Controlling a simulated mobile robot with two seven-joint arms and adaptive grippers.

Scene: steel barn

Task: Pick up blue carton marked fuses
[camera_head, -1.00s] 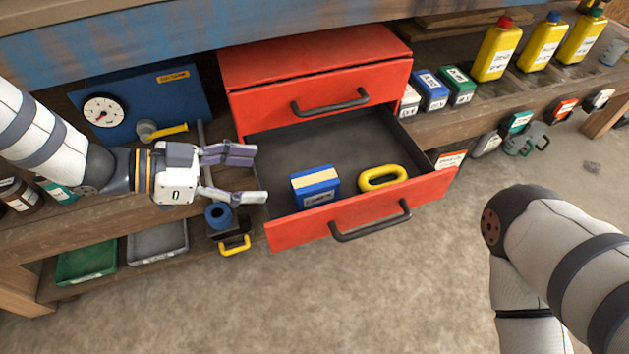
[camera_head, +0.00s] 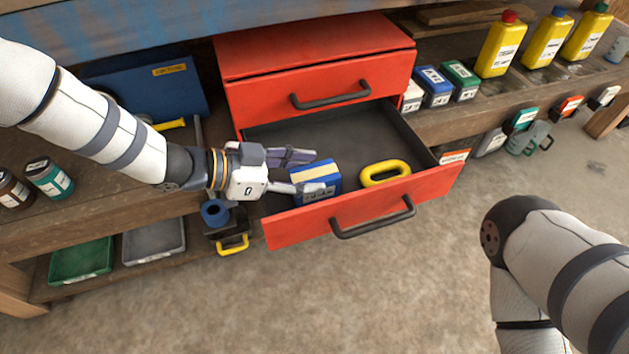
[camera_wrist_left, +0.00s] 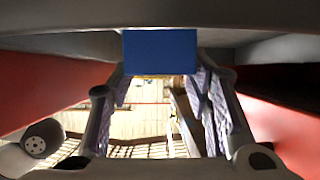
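A blue carton (camera_head: 329,181) with a pale band on top stands in the open red drawer (camera_head: 297,232), left of the yellow ring handle. Its label is too small to read. My left gripper (camera_head: 313,171) is open, and its fingers reach over the drawer's left side to the carton. The near finger partly hides the carton's front. In the left wrist view the blue carton (camera_wrist_left: 160,50) shows between the spread fingers; contact cannot be told. My right gripper is out of view; only my right arm shows.
A yellow ring-shaped object (camera_head: 384,173) lies in the drawer, right of the carton. Another blue carton (camera_head: 433,87) stands on the shelf with a white and a green one (camera_head: 461,80). Yellow bottles (camera_head: 500,45) stand beyond. A blue roll (camera_head: 214,213) sits left of the drawer.

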